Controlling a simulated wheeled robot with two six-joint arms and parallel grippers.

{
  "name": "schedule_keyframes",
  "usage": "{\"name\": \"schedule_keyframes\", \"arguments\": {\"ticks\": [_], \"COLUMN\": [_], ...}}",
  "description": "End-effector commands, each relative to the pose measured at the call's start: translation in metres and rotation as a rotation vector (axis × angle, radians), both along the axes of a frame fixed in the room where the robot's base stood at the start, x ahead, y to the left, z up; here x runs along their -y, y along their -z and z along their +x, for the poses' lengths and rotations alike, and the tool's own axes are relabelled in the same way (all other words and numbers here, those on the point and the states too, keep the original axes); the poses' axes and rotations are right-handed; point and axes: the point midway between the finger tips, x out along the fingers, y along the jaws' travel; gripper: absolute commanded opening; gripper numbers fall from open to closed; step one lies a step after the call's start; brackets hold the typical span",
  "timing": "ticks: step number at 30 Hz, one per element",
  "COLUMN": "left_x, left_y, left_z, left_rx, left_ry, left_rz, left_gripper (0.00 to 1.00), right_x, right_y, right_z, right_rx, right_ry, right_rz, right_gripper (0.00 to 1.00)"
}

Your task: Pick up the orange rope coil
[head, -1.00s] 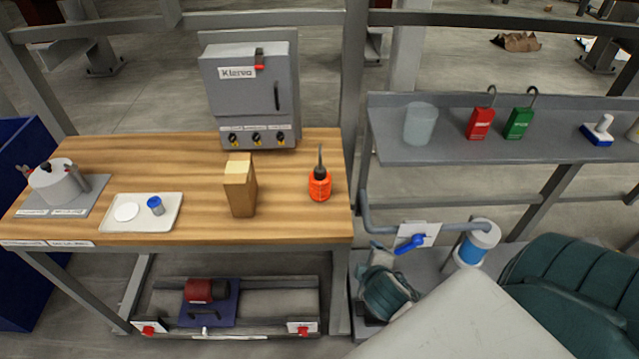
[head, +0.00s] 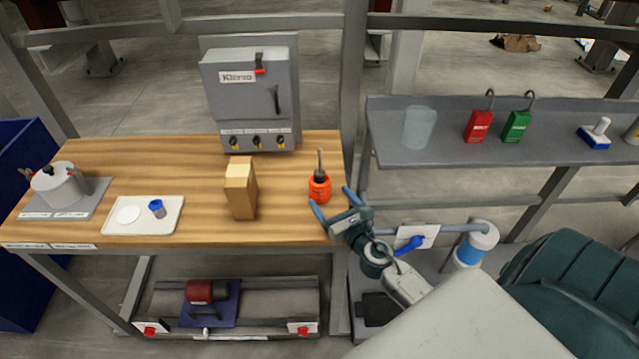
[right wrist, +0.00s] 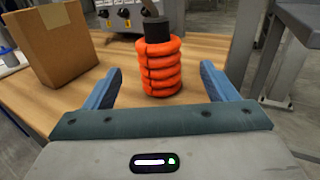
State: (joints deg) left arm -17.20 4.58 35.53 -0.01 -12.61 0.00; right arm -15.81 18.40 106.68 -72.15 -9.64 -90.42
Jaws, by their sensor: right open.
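The orange rope coil (head: 319,188) stands upright near the right edge of the wooden bench, wound around a dark core with a thin rod rising from it. It also shows in the right wrist view (right wrist: 160,68), ahead of and between the blue fingers. My right gripper (head: 333,204) is open and empty at the bench's front right corner, just short of the coil and not touching it. Its two fingers also show in the right wrist view (right wrist: 163,88). My left gripper is not in view.
A cardboard box (head: 241,188) stands left of the coil, and a grey control box (head: 247,95) stands behind. A white tray (head: 170,222) and a pot (head: 58,184) are further left. A grey shelf (head: 450,150) is at right. The bench (head: 285,215) is bare between box and coil.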

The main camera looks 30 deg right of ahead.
Motion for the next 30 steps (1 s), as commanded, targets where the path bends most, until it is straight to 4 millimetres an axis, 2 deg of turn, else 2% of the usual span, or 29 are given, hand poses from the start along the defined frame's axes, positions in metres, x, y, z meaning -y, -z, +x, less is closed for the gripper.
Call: {"name": "schedule_keyframes", "arguments": {"ticks": [3,8,16,20,26,30], "left_x": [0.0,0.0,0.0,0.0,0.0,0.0], "left_y": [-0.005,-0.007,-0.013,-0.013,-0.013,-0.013], "left_z": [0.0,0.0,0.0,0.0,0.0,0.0], "left_rx": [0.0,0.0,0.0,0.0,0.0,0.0], "left_ry": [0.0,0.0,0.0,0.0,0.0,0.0], "left_rz": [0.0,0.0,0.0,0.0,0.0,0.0], "left_gripper": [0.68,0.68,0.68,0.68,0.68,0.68], "right_x": [0.001,0.001,0.003,0.004,0.004,0.004], "right_y": [-0.001,-0.001,0.001,0.002,0.003,0.003], "right_z": [0.013,0.023,0.06,0.067,0.067,0.067], "right_rx": [0.0,0.0,0.0,-0.001,-0.001,-0.001], "right_ry": [0.001,0.001,0.002,0.002,0.001,0.001], "right_rz": [0.002,0.004,0.004,0.005,0.004,0.004], "right_gripper": [0.79,0.79,0.79,0.79,0.79,0.54]}}
